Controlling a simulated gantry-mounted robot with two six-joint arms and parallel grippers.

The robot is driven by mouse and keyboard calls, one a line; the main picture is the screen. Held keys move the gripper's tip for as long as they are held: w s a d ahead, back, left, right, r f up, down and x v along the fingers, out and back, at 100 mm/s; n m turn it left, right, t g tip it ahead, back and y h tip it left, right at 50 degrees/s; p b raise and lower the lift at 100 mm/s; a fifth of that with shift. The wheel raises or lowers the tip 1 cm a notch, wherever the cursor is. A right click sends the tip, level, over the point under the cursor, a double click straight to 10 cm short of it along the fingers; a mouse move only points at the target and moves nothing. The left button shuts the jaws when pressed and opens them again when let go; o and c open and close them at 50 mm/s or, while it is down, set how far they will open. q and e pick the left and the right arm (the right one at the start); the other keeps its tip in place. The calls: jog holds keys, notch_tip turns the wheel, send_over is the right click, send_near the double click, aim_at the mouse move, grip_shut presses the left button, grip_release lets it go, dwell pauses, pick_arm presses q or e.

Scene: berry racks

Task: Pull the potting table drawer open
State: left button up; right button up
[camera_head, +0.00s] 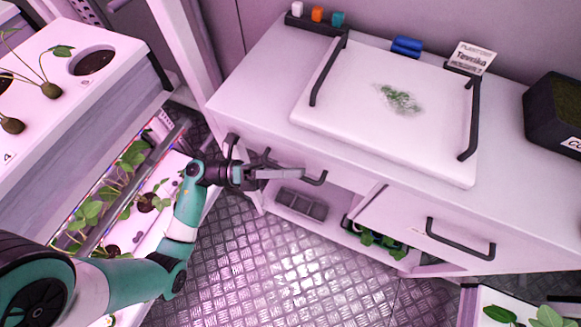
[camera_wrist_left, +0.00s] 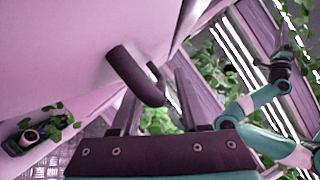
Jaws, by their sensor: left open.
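The white potting table (camera_head: 245,95) stands across the head view. A drawer front on its left has a black bar handle (camera_head: 316,180), and a drawer front on its right has another (camera_head: 460,246). My left gripper (camera_head: 302,174) is open at the left drawer handle, partly covering it. In the left wrist view this handle (camera_wrist_left: 130,72) shows just ahead of and between the two fingers of my left gripper (camera_wrist_left: 157,105). I cannot tell whether they touch. My right arm seems to show at the right of the wrist view; its jaws (camera_wrist_left: 284,45) are too small to read.
A white tray (camera_head: 335,80) with black handles and some greens lies on the table top. A dark planter (camera_head: 556,110) stands at the right. A plant rack (camera_head: 110,110) is close on the left. The metal floor (camera_head: 280,265) in front is clear.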

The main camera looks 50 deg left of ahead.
pick_arm(q)
grip_shut()
dwell(1.3)
